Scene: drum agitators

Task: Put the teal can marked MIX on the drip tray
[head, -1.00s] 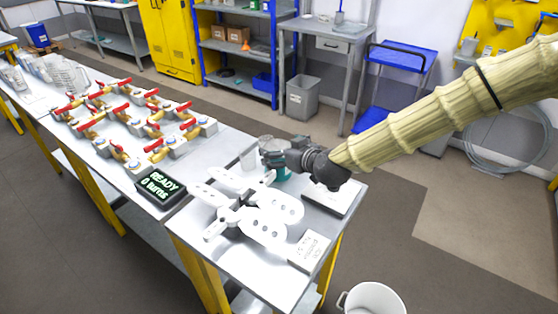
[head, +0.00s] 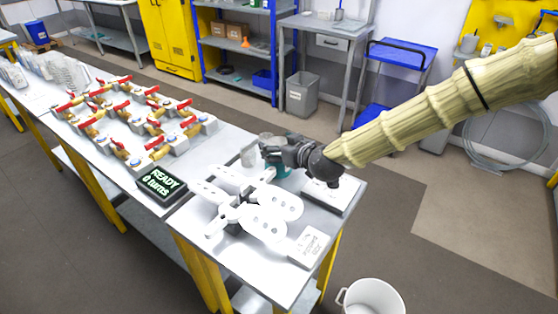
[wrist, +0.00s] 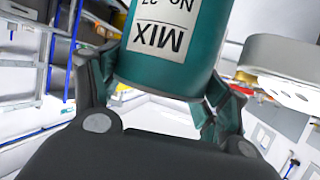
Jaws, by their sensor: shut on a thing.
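The teal can (wrist: 170,62) fills the upper middle of the wrist view, its white label reading MIX upside down. My gripper (wrist: 160,95) is shut on it, with one finger on each side. In the head view the can (head: 283,168) shows as a small teal patch, mostly hidden behind my gripper (head: 270,155). A low tray with a pale top (head: 330,196), which looks like the drip tray, lies at the right end of the bench, to the right of the can. I cannot tell whether the can touches the bench.
White paddle-shaped arms (head: 262,222) stand in front of the can, close to it. A black READY display (head: 162,185) and valves with red handles (head: 125,115) are on the left. A white sign block (head: 309,247) sits at the front corner.

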